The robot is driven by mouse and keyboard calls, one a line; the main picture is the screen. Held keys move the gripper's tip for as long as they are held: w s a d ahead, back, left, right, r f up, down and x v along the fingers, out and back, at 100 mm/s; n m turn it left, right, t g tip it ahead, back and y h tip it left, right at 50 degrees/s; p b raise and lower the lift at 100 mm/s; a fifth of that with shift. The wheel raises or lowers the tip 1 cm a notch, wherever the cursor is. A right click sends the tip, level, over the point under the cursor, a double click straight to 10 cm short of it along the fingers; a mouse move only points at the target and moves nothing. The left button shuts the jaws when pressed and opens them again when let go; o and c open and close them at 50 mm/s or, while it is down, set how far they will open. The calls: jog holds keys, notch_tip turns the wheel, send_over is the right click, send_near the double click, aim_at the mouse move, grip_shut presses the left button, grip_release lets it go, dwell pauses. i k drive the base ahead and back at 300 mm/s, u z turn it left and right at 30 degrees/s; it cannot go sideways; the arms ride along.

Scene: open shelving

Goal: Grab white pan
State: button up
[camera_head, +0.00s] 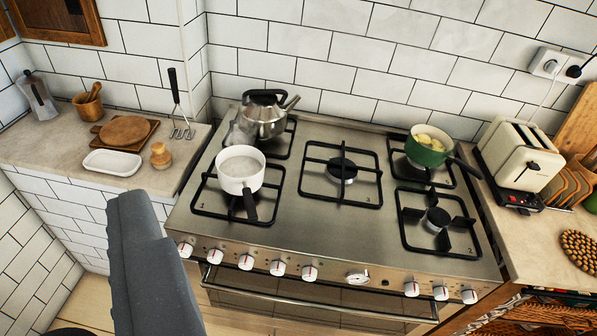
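The white pan (241,172) stands upright on the front left burner of the steel stove (290,215). Its black handle points toward the stove's front edge and slightly right. My gripper (140,240) shows as a dark grey shape at the lower left, in front of the counter and the stove's left corner. It is apart from the pan in the picture, to the left of and below it. Its two fingers cannot be told apart, and nothing is seen held in it.
A steel kettle (262,118) stands close behind the pan. A green pot (427,148) sits on the back right burner. The middle burner (342,172) is free. A white dish (112,163) and a small jar (160,156) are on the left counter. A toaster (520,155) stands right.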

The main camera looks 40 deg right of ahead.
aim_at(240, 167)
jog(key=z, duration=0.5)
jog(key=k, duration=1.3)
jog(key=z, duration=0.4)
jog(key=i, duration=0.75)
jog(key=z, duration=0.4)
jog(key=i, duration=1.7)
jog(key=u, duration=0.65)
